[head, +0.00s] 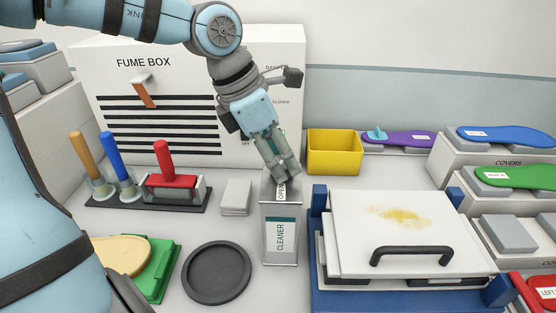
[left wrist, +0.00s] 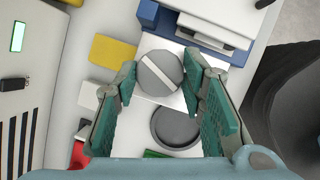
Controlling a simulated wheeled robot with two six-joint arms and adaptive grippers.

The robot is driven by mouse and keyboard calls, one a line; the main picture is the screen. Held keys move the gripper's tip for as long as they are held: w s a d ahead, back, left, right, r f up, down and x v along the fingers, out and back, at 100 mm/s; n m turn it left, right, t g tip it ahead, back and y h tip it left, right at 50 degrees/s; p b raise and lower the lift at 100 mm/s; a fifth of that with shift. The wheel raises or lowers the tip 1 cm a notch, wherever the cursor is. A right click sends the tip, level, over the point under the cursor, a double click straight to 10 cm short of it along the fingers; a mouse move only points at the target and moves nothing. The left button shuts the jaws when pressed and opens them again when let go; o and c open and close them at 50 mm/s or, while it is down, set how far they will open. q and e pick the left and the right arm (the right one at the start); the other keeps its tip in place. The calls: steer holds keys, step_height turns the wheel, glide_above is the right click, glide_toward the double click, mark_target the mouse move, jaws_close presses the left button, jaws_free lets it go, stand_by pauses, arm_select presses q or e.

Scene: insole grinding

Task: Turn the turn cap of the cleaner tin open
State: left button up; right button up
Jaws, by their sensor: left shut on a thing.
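The cleaner tin (head: 280,238) stands upright on the table, a grey-white box labelled CLEANER, with part of an OPEN marking showing at its top. My left gripper (head: 286,175) reaches down onto the top of the tin and hides the turn cap in the head view. In the left wrist view the turn cap (left wrist: 160,73) is a round grey disc with a pale bar across it. It sits between the fingertips of my left gripper (left wrist: 160,75), which is shut on it. My right gripper is not in view.
A white-lidded machine (head: 350,235) with a black handle stands right of the tin. A dark round dish (head: 217,272) lies to the front left, and a yellow bin (head: 335,152) stands behind. A red-handled tool holder (head: 165,185) and the fume box (head: 190,65) are at left.

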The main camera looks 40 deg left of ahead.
arm_select(q)
steer(key=shift+s+d+r+n+y+p, duration=0.1)
steer(key=shift+s+n+y+p, duration=0.15)
steer(key=shift+n+p, duration=0.85)
steer(key=shift+w+n+y+p, duration=0.1)
steer(key=shift+n+y+p, duration=0.25)
steer(key=shift+n+p, duration=0.5)
steer(key=shift+f, duration=0.2)
steer(key=o, duration=1.1)
steer(key=shift+o, duration=0.2)
steer(key=shift+r, duration=0.45)
steer(key=v, duration=0.6)
steer(key=shift+s+r, duration=0.25)
steer(key=shift+s, duration=0.15)
